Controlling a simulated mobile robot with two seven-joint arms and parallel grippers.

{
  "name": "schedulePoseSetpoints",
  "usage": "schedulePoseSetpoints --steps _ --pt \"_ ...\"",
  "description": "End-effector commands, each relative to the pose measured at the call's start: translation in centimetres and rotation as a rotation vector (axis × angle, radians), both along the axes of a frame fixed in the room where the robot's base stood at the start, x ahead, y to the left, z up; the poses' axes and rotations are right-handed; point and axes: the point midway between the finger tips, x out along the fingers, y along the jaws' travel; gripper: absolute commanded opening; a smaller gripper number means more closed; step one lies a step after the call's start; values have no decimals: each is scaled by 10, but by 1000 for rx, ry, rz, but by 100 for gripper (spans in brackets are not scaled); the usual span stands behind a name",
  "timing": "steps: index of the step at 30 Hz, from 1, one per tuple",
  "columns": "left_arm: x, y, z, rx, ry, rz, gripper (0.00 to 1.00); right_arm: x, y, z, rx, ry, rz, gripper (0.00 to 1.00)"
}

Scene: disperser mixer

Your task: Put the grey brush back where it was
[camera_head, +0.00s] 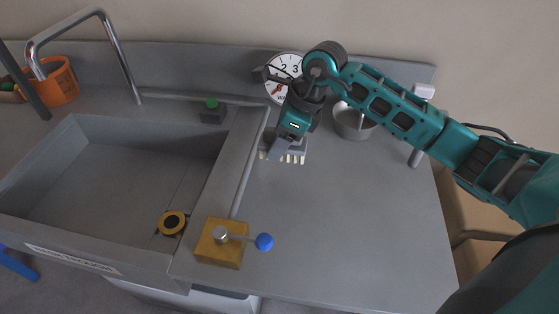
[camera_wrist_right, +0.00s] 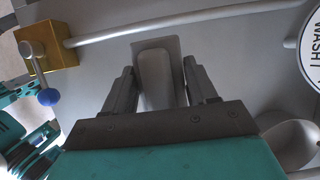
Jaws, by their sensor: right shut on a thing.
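The grey brush (camera_head: 298,147) is at the back of the grey counter, below the wall dial, with a row of pale bristles along its near edge. My right gripper (camera_head: 282,146) is shut on it from above. In the right wrist view the brush's grey body (camera_wrist_right: 157,78) lies between the two dark fingers of the right gripper (camera_wrist_right: 161,82). I cannot tell whether the bristles touch the counter. My left gripper is not in view.
A dial (camera_head: 281,67) is on the back wall. A grey bowl (camera_head: 353,122) stands right of the gripper. A rod runs from a yellow block (camera_head: 220,243) with a blue-knobbed lever. The sink (camera_head: 110,190) is left. The counter's front right is clear.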

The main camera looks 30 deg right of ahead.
Motion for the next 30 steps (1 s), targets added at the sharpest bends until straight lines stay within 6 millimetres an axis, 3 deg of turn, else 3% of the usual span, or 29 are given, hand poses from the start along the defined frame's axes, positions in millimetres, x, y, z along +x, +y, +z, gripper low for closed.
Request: schedulePoseSetpoints --steps 16,28,29,30 --pt "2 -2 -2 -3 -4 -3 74 0 0 -64 2 0 -1 29" --pt "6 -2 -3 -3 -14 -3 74 0 0 -71 -1 -2 0 29" --pt "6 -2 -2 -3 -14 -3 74 0 0 -70 0 -2 1 59" --pt "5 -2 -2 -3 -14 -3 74 0 0 -69 0 -2 1 63"
